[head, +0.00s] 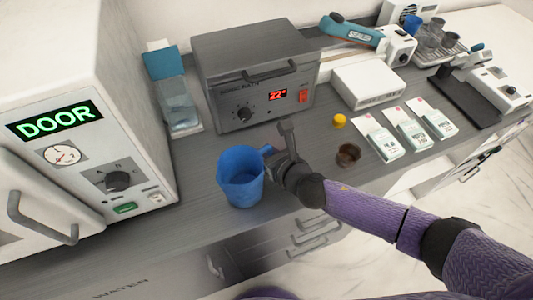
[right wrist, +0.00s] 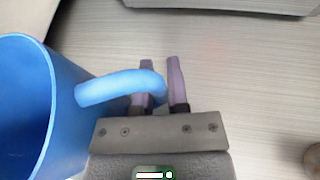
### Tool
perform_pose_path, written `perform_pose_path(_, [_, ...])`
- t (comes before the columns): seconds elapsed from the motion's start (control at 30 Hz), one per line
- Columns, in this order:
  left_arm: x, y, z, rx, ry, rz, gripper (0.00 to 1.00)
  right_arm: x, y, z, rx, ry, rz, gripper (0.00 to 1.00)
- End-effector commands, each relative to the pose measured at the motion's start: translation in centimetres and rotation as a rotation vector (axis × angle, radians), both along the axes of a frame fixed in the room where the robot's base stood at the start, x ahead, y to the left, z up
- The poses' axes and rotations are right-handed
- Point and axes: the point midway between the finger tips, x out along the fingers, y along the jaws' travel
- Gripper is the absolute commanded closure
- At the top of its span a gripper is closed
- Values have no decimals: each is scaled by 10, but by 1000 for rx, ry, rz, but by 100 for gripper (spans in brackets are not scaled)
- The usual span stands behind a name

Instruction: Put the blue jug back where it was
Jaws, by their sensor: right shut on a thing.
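The blue jug (head: 240,180) stands upright on or just above the grey counter, in front of the grey heated bath. It looks open-topped and empty inside. My right gripper (head: 273,152) is at the jug's right side, where its handle is. In the right wrist view the jug (right wrist: 28,110) fills the left edge, and its handle (right wrist: 112,87) reaches between the fingers of my right gripper (right wrist: 160,85), which are shut on it. I cannot tell whether the jug's base touches the counter. My left gripper is not in view.
A white cabinet with a DOOR display (head: 75,140) stands at the left. The grey bath (head: 255,80) is behind the jug. A brown cup (head: 348,155), yellow cap (head: 339,121) and several white packets (head: 378,140) are to the right. Bare counter (head: 190,225) lies left of the jug.

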Motion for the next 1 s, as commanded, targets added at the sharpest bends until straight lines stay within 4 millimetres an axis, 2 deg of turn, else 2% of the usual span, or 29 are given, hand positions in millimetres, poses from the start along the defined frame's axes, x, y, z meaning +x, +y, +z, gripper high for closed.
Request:
perform_pose_path(0.17, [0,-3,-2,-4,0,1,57,0,0,-1,1,0,0,100])
perform_pose_path(0.2, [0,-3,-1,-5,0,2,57,0,0,-2,0,0,0,77])
perform_pose_path(0.33, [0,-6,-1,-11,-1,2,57,0,0,-1,0,0,-1,50])
perform_pose_path(0.37, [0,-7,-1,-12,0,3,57,0,0,-1,0,0,-1,46])
perform_pose_path(0.7, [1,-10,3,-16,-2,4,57,-1,-2,4,-1,0,-2,46])
perform_pose_path(0.87, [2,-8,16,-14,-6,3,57,-24,-15,18,-1,1,-1,46])
perform_pose_path(1.0, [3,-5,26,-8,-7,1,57,-51,-31,30,-1,2,-1,46])
